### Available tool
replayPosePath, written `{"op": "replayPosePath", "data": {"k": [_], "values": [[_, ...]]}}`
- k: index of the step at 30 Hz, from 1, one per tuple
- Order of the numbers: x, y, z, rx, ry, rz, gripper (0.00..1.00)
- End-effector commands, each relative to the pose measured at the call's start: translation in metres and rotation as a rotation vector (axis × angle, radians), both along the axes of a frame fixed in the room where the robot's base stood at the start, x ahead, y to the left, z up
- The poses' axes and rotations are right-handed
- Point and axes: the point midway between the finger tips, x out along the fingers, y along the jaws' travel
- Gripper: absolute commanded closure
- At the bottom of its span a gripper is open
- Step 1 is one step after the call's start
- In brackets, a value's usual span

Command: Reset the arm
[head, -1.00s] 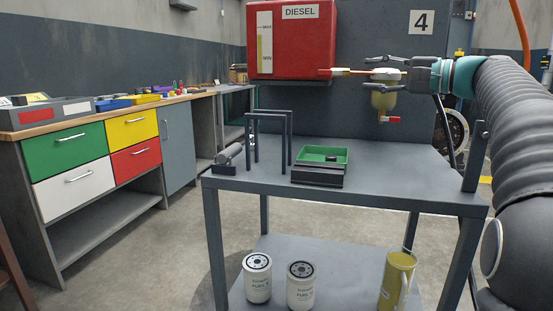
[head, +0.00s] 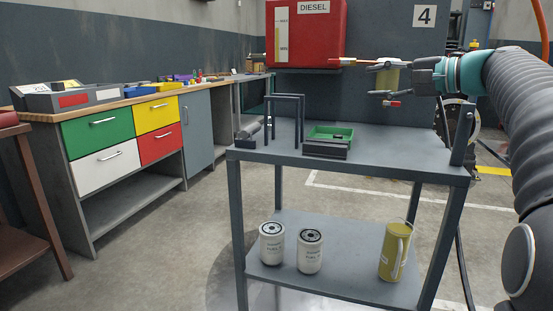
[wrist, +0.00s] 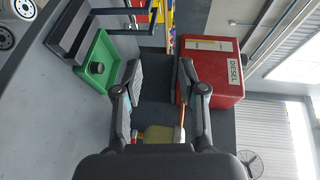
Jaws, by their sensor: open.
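My gripper (head: 374,80) is at the upper right in the head view, at the end of my arm, which reaches in from the right edge. Its two fingers are spread apart, one above the other, with nothing clearly held. A pale yellow filter bowl (head: 389,79) with a red valve shows at the fingers, partly hidden by them; I cannot tell whether they touch it. In the wrist view my gripper (wrist: 160,68) is open, and a pale yellow piece (wrist: 158,133) shows low between the fingers.
A grey table (head: 400,150) carries a green tray (head: 343,131) and a dark frame. The red diesel tank (head: 304,28) hangs behind. A drawer bench is at left; the floor between is clear.

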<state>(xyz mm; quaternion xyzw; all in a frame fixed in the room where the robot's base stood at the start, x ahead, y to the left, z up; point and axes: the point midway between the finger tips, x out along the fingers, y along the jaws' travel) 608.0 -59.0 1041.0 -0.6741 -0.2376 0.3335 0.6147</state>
Motion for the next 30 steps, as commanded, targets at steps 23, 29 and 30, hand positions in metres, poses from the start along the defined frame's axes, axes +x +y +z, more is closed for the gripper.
{"op": "replayPosePath", "data": {"k": [23,29,30], "values": [[-0.208,0.091,-0.245,-0.905,0.225,0.080,0.59],[-0.275,0.076,-0.316,-1.211,0.184,0.170,0.59],[-0.285,0.072,-0.327,-1.259,0.174,0.186,0.59]]}}
